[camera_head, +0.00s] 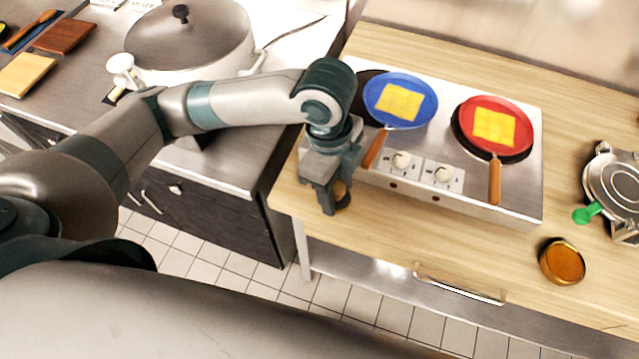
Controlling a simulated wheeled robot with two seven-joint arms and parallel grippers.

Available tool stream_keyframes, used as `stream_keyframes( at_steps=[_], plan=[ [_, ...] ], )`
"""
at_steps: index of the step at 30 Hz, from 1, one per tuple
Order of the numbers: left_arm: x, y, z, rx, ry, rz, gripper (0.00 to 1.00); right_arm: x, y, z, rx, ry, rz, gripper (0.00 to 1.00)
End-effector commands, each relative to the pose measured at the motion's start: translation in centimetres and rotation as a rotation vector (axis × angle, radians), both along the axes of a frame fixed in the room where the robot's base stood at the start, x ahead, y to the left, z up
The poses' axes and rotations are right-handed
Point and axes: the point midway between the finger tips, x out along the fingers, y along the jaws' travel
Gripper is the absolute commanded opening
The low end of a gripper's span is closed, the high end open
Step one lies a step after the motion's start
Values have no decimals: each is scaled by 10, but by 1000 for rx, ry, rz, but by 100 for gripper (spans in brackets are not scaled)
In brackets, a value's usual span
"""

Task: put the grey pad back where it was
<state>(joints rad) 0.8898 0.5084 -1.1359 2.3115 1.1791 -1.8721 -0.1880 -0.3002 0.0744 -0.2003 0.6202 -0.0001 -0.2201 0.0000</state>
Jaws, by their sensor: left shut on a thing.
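My left gripper (337,203) points down over the wooden counter's front left corner, just left of the two-burner hob. It is shut on a small brownish-orange thing (342,189), mostly hidden by the fingers. I cannot make out a grey pad anywhere in this view. My right gripper is not in view.
On the hob (520,205) sit a blue pan (422,118) and a red pan (524,118), each with a yellow square inside. An amber round jar (562,262) and a metal press (612,180) stand right. A large lidded pot (190,40) stands on the left counter. A gap separates the counters.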

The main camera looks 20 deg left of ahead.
Motion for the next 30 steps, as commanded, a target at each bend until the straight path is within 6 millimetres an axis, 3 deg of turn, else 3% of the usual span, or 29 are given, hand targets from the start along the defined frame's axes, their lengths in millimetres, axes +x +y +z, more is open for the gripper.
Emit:
stream_keyframes(
  at_steps=[4, 10, 23, 30],
  plan=[
    [17, 25, -15, 5, 2, 7, 27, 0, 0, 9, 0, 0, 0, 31],
    [31, 42, -30, 1, 0, 1, 27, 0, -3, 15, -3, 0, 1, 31],
    [33, 45, -34, 0, -1, -1, 27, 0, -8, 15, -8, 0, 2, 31],
    [32, 45, -56, 2, 3, 1, 27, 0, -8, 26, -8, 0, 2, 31]
  ],
)
